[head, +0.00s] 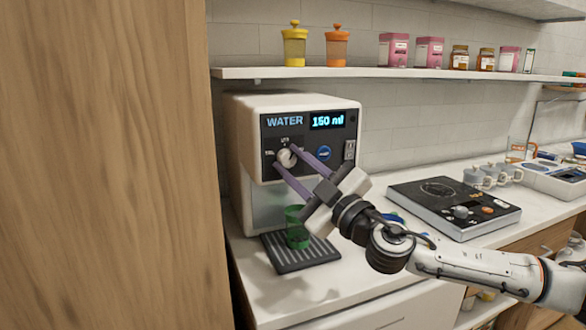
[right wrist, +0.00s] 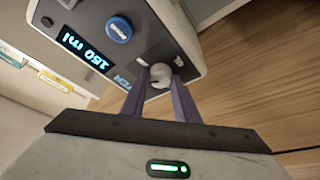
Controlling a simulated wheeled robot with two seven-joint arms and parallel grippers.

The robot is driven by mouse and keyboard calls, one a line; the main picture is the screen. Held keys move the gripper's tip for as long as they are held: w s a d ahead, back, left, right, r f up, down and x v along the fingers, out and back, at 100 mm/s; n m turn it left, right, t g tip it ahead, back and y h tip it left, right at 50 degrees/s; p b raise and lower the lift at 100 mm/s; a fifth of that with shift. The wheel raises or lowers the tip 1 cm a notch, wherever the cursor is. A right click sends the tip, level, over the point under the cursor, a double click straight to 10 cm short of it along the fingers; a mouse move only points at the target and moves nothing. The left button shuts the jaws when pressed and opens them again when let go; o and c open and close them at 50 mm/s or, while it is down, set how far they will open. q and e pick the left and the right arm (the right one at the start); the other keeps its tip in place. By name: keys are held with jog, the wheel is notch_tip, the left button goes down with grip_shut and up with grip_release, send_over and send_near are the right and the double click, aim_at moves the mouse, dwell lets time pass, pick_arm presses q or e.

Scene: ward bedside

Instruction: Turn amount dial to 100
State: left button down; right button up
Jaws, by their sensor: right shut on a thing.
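The water dispenser (head: 245,150) stands on the counter at the left, its display (head: 327,121) reading 150 ml beside the word WATER. The amount dial (head: 287,158) is a small pale knob below that word; it also shows in the right wrist view (right wrist: 160,75). My right gripper (head: 285,157) reaches in from the right, its two purple fingers shut on the dial, one on each side. A blue button (head: 323,153) is right of the dial. My left gripper is not in view.
A green cup (head: 297,228) stands on the dispenser's drip tray (head: 318,256), below my gripper. A black hotplate (head: 455,207) and grey mugs (head: 480,177) are to the right. A shelf (head: 400,73) with jars runs above. A wooden panel (head: 105,160) closes off the left.

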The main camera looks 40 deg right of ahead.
jog(key=shift+r+n+g+y+p, duration=0.15)
jog(key=shift+n+g+y+p, duration=0.25)
jog(key=shift+n, duration=0.8)
jog(key=n+p, duration=0.1)
jog(key=n, duration=0.1)
jog(key=n+g+y+p, duration=0.1)
jog(key=n+p, duration=0.1)
jog(key=shift+d+r, duration=0.1)
jog(key=shift+r, duration=0.1)
jog(key=n+g+p, duration=0.1)
jog(key=n, duration=0.1)
jog(key=shift+n, duration=0.4)
jog(key=n+g, duration=0.1)
jog(key=n, duration=0.1)
jog(key=n+g, duration=0.1)
jog(key=n, duration=0.2)
jog(key=shift+r+g+h, duration=0.1)
jog(key=shift+g+h, duration=0.2)
jog(key=n+g+h, duration=0.1)
jog(key=n+h, duration=0.1)
jog(key=n, duration=0.2)
jog(key=shift+r+n, duration=0.1)
jog(key=shift+n, duration=0.2)
jog(key=o, duration=1.1)
jog(key=shift+c, duration=0.2)
